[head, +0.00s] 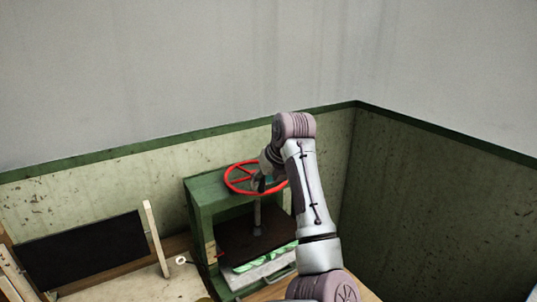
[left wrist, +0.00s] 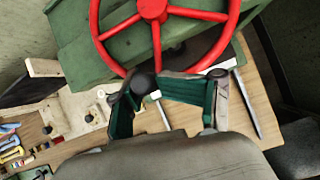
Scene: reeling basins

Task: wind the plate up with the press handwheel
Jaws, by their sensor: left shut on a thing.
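The green press (head: 204,222) stands in the corner by the wall, with a red spoked handwheel (head: 226,178) lying flat on top. A screw (head: 257,214) runs down from it to a dark plate (head: 240,243) inside the frame. Below the plate is a pale tray with green and white material (head: 268,260). My left gripper (head: 262,183) is at the wheel, its arm covering the wheel's right part. In the left wrist view the wheel (left wrist: 152,9) fills the top; its near rim and a dark knob (left wrist: 143,82) are at my left fingers (left wrist: 163,98), shut on the wheel. My right gripper is out of view.
A black panel (head: 82,252) and a pale upright post (head: 155,238) stand left of the press. In the left wrist view, small coloured items (left wrist: 12,148) lie lower left and a grey bar (left wrist: 247,104) lies on the wooden bench at right. Walls close in behind.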

